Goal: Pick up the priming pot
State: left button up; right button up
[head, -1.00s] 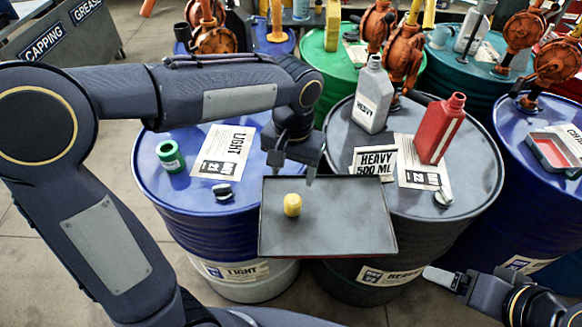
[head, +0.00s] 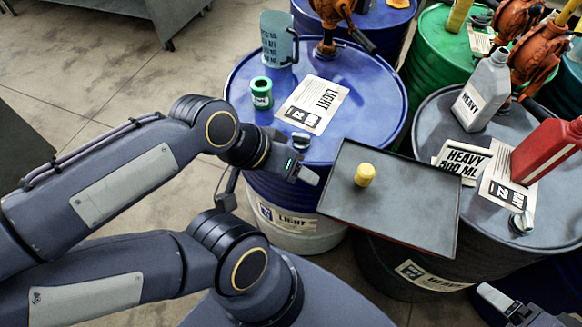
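The small green pot with a white label (head: 261,93), which I take to be the priming pot, stands upright on the blue LIGHT drum (head: 375,90), near its left edge. Its label is too small to read surely. My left gripper (head: 309,176) is at the drum's near edge, below and right of the pot and apart from it. I see it side-on, with no object visible in it; its finger gap is not clear.
A translucent blue jug (head: 279,42) stands behind the pot. A paper LIGHT label (head: 312,103) and a dark cap (head: 300,140) lie right of it. A grey tray (head: 415,205) with a yellow cylinder (head: 365,174) is right of my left gripper. A grey bottle (head: 484,90) and red container (head: 548,150) stand farther right.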

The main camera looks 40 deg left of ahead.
aim_at(261, 86)
jog(key=u, duration=1.55)
jog(key=i+j+z, duration=0.15)
jog(key=j+z, duration=0.35)
jog(key=j, duration=0.3)
jog(key=j+z, duration=0.45)
jog(key=j, duration=0.35)
jog(key=i+j, duration=0.1)
jog(key=i, duration=0.35)
jog(key=z, duration=0.05)
